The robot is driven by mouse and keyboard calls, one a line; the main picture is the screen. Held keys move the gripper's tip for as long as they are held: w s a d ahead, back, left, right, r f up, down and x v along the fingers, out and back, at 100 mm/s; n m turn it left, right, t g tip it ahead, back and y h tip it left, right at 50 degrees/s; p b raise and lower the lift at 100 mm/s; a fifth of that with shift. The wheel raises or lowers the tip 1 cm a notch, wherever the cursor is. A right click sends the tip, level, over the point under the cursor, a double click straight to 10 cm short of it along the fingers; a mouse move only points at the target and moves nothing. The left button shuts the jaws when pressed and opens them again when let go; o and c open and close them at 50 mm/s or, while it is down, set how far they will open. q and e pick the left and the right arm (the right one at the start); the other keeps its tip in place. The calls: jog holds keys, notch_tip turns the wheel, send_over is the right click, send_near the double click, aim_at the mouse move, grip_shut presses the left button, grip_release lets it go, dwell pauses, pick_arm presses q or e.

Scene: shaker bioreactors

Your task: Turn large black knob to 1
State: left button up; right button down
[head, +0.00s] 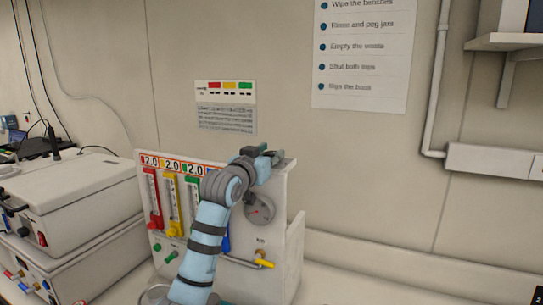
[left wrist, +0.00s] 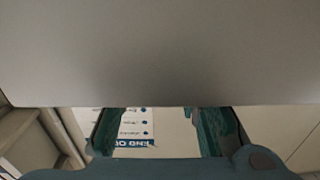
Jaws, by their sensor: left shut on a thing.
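A pale panel box (head: 290,172) stands on the bench in the head view. No large black knob shows clearly; my left arm hides part of the panel's front. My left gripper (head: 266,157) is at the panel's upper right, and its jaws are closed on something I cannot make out. In the left wrist view the teal fingers (left wrist: 157,130) stand apart, and a broad grey surface (left wrist: 150,50) hides their tips. A round grey dial (head: 261,210) shows just below the gripper, with a dark part at its upper left. My right gripper is out of view.
The panel has red (head: 153,198), yellow and green flow tubes under labels reading 2.0, and a yellow valve handle (head: 264,263) low on the right. White box instruments (head: 70,200) stand close on the left.

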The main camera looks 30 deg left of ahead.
pick_arm(q)
jog(key=n+y, duration=0.1)
jog(key=y, duration=0.1)
jog(key=n+y, duration=0.1)
jog(key=shift+d+g+y, duration=0.3)
jog(key=shift+y, duration=0.1)
jog(key=shift+n+g+y, duration=0.7)
jog(key=shift+n+y, duration=0.6)
jog(key=shift+y, duration=0.3)
jog(key=o, duration=1.1)
jog(key=shift+w, duration=0.1)
jog(key=shift+o, duration=0.2)
jog(key=v, duration=1.2)
